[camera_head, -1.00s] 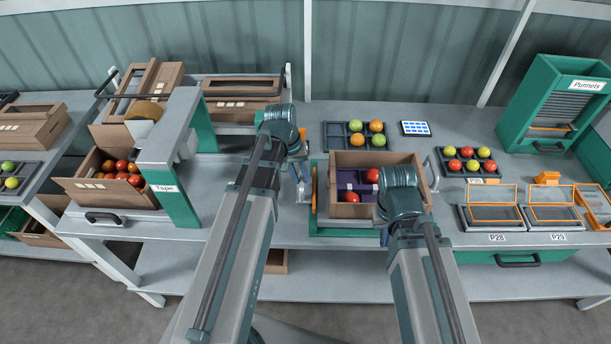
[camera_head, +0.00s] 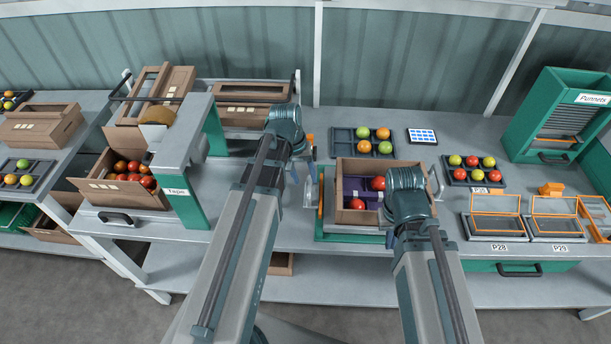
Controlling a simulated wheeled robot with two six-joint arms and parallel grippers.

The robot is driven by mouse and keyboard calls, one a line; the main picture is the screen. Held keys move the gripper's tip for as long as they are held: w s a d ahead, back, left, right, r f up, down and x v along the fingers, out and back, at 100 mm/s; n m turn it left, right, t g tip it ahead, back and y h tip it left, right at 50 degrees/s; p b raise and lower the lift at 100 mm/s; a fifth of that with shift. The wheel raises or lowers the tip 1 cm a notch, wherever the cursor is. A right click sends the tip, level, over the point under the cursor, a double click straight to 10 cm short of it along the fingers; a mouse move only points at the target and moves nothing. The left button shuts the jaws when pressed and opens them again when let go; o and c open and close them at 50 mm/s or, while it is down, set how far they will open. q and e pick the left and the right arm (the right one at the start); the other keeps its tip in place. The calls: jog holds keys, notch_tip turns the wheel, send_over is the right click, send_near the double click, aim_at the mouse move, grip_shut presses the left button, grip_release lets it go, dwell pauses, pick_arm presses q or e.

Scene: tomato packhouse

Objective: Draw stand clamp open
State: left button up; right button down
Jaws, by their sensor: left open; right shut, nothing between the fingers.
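The green stand (camera_head: 347,238) holds an open brown box (camera_head: 407,168) with a purple insert and red tomatoes. Its clamp (camera_head: 320,198), with an upright orange strip, is at the stand's left side, beside the box wall. My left gripper (camera_head: 296,172) is open, fingers pointing down, just left of the clamp; I cannot tell whether it touches. My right gripper (camera_head: 405,205) is shut and empty over the box's front right corner; its wrist hides the fingers and part of the box.
A tape arch (camera_head: 178,160) and a box of tomatoes (camera_head: 125,196) stand left. Behind the stand are a fruit tray (camera_head: 345,143) and a tablet (camera_head: 422,136). Right are another tray (camera_head: 474,172), punnet stations (camera_head: 497,226) and a green punnet rack (camera_head: 540,110). Bare bench lies left of the stand.

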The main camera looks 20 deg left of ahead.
pick_arm(q)
notch_tip(320, 180, up, 11)
jog(key=a+p, duration=0.2)
jog(key=p, duration=0.7)
jog(key=shift+s+f+p, duration=0.15)
jog(key=shift+s+p, duration=0.2)
jog(key=shift+f, duration=0.1)
jog(key=s+d+f+m+y+b, duration=0.1)
jog(key=s+d+f+m+b, duration=0.2)
jog(key=s+d, duration=0.3)
jog(key=s+d+f+m+y+b, duration=0.2)
jog(key=s+d+f+m+b, duration=0.1)
jog(key=d, duration=0.8)
jog(key=shift+s+d+f+m+g, duration=0.3)
jog(key=shift+s+m+g, duration=0.15)
jog(key=shift+s, duration=0.95)
